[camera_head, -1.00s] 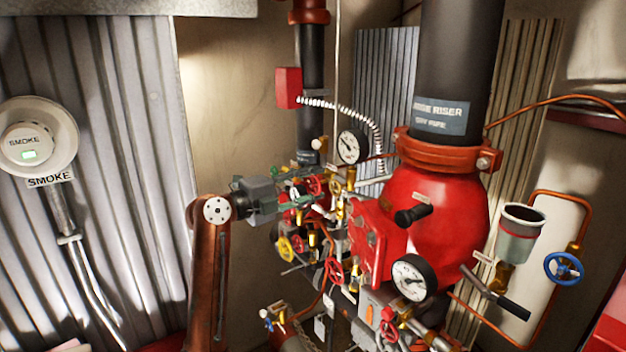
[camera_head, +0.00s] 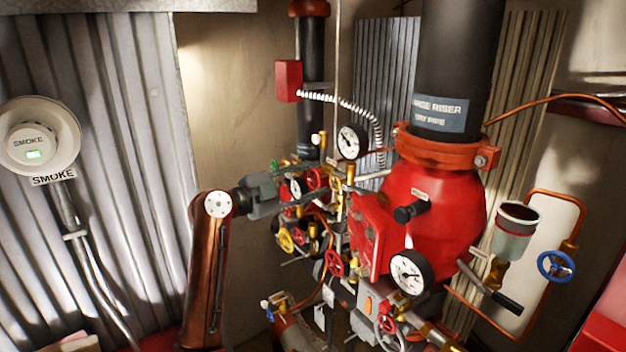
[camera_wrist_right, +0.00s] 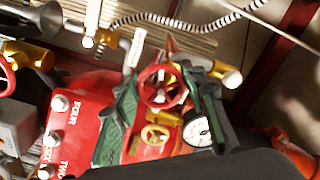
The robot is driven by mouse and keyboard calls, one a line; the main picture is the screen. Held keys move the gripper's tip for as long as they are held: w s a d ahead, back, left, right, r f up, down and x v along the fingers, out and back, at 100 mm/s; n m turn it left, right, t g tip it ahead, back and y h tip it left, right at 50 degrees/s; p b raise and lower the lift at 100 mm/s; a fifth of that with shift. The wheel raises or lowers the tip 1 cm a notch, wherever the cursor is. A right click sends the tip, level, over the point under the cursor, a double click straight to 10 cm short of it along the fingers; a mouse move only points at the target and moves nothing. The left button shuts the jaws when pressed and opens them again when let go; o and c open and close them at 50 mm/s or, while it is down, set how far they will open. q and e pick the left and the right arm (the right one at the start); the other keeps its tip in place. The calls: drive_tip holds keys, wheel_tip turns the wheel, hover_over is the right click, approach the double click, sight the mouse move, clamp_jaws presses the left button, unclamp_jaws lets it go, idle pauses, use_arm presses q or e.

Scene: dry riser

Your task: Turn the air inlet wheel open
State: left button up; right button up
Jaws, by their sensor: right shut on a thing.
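The red handwheel (camera_head: 317,179) sits among the small valves left of the red riser body. I take it for the air inlet wheel, but no label on it can be read. It shows close up in the right wrist view (camera_wrist_right: 162,87). My right gripper (camera_head: 303,182) reaches it from the left in the head view. In the right wrist view its green-padded fingers (camera_wrist_right: 160,92) lie on both sides of the wheel and are shut on it. The fingers partly hide the valve body. My left gripper is not in view.
The big red riser body (camera_head: 440,215), a gauge (camera_head: 352,141) and another red handwheel (camera_head: 334,262) crowd the right. Corrugated wall (camera_head: 110,120) stands behind on the left.

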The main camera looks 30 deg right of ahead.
idle(0.3)
drive_tip(key=o, duration=1.2)
drive_tip(key=a, duration=1.2)
drive_tip(key=shift+s, duration=0.4)
